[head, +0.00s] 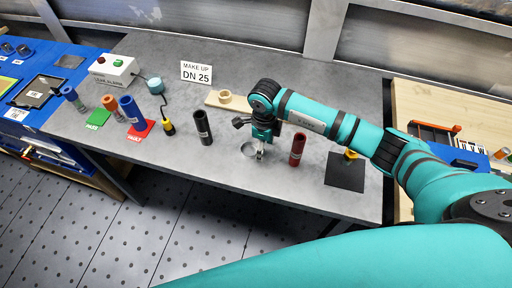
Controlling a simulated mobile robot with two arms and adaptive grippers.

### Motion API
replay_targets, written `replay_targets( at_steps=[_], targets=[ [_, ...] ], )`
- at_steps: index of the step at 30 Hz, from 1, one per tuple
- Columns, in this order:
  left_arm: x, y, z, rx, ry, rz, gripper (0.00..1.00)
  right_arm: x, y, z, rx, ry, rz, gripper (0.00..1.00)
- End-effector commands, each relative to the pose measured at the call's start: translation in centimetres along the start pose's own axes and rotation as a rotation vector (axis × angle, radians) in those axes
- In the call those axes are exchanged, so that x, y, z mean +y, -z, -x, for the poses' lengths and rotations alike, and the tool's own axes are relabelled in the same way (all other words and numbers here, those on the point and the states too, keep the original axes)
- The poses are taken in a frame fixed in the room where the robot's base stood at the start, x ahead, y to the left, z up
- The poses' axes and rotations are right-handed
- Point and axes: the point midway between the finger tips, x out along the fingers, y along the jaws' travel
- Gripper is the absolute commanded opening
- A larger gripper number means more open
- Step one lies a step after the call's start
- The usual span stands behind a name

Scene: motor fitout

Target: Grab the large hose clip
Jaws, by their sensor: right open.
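A thin metal ring, which looks like the large hose clip (249,150), lies on the grey bench top. My right gripper (260,155) points down at the ring's right side, very close to it in the picture. It is open. I cannot tell whether its fingers touch the ring or straddle its band. The gripper covers part of the ring's right edge. My left gripper is not in view.
A black tube (203,128) stands left of the gripper and a dark red tube (298,149) stands to its right. A wooden board with a ring (225,97) lies behind. A black mat (345,174) lies further right. Blue and orange tubes stand at the left.

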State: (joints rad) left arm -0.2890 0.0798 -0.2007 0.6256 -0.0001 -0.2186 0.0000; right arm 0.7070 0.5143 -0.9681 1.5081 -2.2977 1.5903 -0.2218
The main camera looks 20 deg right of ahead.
Motion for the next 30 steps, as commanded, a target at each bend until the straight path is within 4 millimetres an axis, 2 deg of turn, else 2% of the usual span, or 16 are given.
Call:
replay_targets(
  at_steps=[1,6,12,24,30],
  targets=[
    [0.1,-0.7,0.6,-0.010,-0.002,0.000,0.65,0.1,0.0,-0.5,0.001,-0.004,-0.001,0.56],
    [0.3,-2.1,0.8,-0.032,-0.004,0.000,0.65,0.0,0.0,-1.9,-0.001,-0.001,0.000,0.56],
    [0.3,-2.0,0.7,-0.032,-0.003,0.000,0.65,0.0,0.0,-2.0,-0.001,0.000,0.001,0.56],
    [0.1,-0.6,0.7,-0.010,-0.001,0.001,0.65,-0.1,0.0,-1.9,-0.001,0.000,0.000,0.04],
    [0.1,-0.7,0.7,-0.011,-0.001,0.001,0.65,-0.1,0.0,-1.9,-0.001,0.001,0.000,0.02]
  ],
)
